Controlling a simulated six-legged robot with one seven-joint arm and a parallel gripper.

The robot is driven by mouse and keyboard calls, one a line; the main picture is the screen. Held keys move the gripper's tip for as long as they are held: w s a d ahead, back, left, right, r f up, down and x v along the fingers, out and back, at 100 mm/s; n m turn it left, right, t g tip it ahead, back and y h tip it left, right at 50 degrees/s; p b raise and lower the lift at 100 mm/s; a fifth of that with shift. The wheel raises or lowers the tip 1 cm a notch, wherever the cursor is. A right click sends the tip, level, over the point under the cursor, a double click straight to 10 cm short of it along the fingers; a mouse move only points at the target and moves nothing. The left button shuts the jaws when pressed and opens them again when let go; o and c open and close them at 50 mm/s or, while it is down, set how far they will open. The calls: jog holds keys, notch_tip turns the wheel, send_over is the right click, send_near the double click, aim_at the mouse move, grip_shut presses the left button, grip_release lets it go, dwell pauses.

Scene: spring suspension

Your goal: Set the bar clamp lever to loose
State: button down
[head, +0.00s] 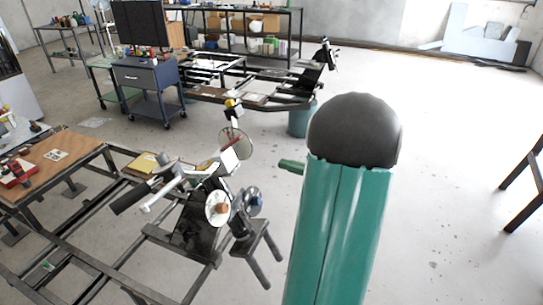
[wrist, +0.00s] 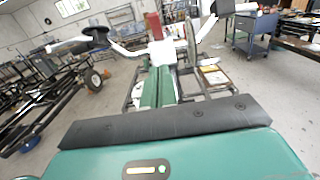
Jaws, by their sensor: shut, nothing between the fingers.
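A handlebar rig stands at the centre left in the head view, with a black grip (head: 130,198) and a white block (head: 229,160) near its middle. In the wrist view the white block (wrist: 161,52) is straight ahead, with an upright red part (wrist: 153,25) above it. I cannot tell for sure which part is the bar clamp lever, or its setting. My gripper (wrist: 158,70) is shut and empty, its green fingers together and pointing at the white block; the gap to it is unclear. In the head view a green tip (head: 291,166) of mine shows beside my arm.
The handlebar's black end (wrist: 95,36) reaches left in the wrist view. A round disc (head: 232,144) stands by the rig. A dark frame surrounds its base. A blue-grey cart (head: 146,78) stands behind. Open floor (head: 450,170) lies to the right.

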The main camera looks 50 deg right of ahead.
send_near(231, 144)
notch_tip(231, 144, down, 3)
jog(key=w, duration=0.2)
jog(key=w+r, duration=0.3)
jog(key=shift+a+r, duration=0.1)
jog(key=shift+a, duration=0.15)
jog(key=shift+w, duration=0.1)
